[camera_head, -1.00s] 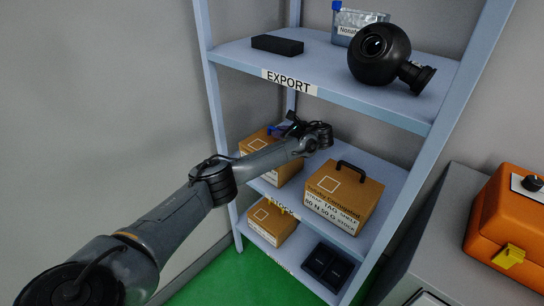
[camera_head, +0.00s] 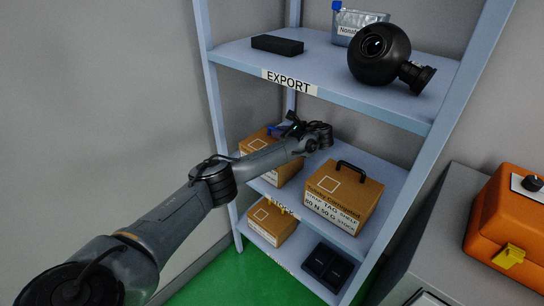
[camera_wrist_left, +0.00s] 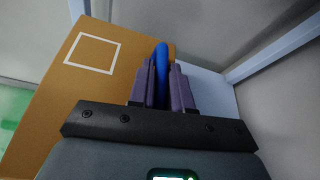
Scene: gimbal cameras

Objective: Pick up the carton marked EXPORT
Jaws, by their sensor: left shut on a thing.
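A tan carton (camera_head: 287,174) with a white square on top and a blue handle stands at the left of the middle shelf, partly hidden by my left arm. My left gripper (camera_head: 281,131) is above it. In the left wrist view its purple fingers (camera_wrist_left: 162,88) are shut on the blue handle (camera_wrist_left: 161,58), with the carton top (camera_wrist_left: 70,85) beneath. A second tan carton (camera_head: 345,195) with a black handle stands to its right. A third carton (camera_head: 271,222) is on the lower shelf. EXPORT is readable on a label (camera_head: 289,82) on the upper shelf edge. My right gripper is not in view.
The upper shelf (camera_head: 330,75) is close above my gripper and holds a black round device (camera_head: 379,54), a black block (camera_head: 277,44) and a clear container (camera_head: 352,22). A black tray (camera_head: 326,265) is on the lower shelf. An orange case (camera_head: 510,225) stands at right.

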